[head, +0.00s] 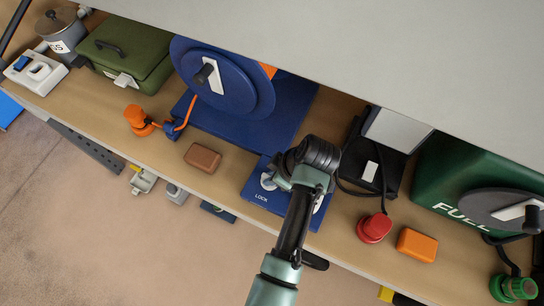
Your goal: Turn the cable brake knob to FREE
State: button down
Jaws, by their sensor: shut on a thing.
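The cable brake panel is a blue plate (254,194) on the wooden shelf near its front edge, with LOCK in white at its lower left. A white marking (267,181) shows in part beside my gripper. My gripper (277,172) is over the plate, shut on the cable brake knob. The knob is mostly hidden by my gripper, so I cannot read its angle. My arm covers the middle of the plate, and no FREE label can be read.
A blue cable reel (232,92) with an orange plug (136,117) stands behind left. A brown block (202,157) lies left; a black device (388,157), red knob-like piece (375,228) and orange block (416,244) are right. A grey panel (400,50) overhangs the back.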

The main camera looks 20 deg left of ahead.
jog(key=shift+n, duration=0.4)
jog(key=c, duration=0.8)
grip_release()
jog(key=v, duration=0.6)
jog(key=p+v, duration=0.1)
jog(key=v, duration=0.6)
jog(key=shift+w+a+p, duration=0.1)
jog(key=shift+w+p, duration=0.05)
jog(key=shift+p, duration=0.15)
